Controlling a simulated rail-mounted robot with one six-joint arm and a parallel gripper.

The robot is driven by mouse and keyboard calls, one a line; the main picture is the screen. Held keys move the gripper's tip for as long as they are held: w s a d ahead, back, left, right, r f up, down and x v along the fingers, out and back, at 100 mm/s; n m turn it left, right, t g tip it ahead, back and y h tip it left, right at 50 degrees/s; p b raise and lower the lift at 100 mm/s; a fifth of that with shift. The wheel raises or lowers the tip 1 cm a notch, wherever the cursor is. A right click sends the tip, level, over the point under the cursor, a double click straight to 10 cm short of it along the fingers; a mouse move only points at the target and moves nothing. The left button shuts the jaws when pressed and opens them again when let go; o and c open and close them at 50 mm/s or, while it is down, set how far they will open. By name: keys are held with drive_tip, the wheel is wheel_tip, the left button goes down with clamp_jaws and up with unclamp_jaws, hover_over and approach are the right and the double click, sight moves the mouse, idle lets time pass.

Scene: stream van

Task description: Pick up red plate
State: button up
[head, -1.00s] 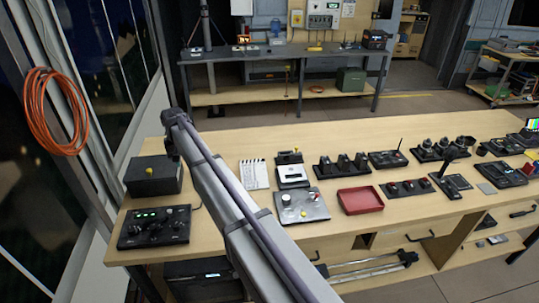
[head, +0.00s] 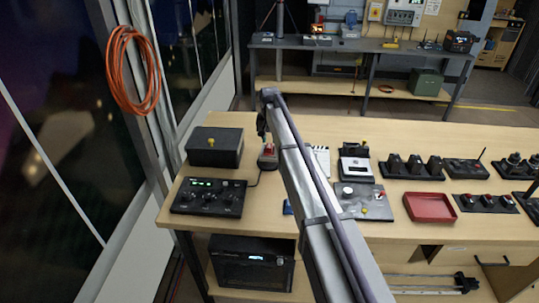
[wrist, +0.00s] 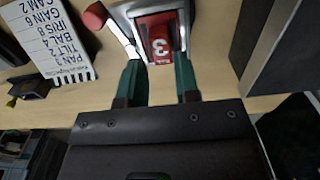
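A small red plate marked with a white 3 (wrist: 160,42) sits on a grey-and-white device in the wrist view. In the head view a small red patch shows on that device (head: 267,153), just below my gripper (head: 262,125). In the wrist view my gripper (wrist: 157,62) has its two green fingers apart, with the plate's near end between or just beyond their tips. Nothing is clearly held; I cannot tell whether the fingers touch the plate.
A control panel (head: 208,197) is in front. A red tray (head: 430,207) and several switch units lie farther right on the bench.

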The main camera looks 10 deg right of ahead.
sight(269, 145)
wheel_tip(269, 145, down, 4)
drive_tip(key=b, duration=0.3)
drive_tip(key=shift+w+f, duration=0.1)
drive_tip(key=shift+f, duration=0.1)
drive_tip(key=shift+r, duration=0.2)
clamp_jaws()
wheel_tip(269, 145, up, 10)
drive_tip(key=p, duration=1)
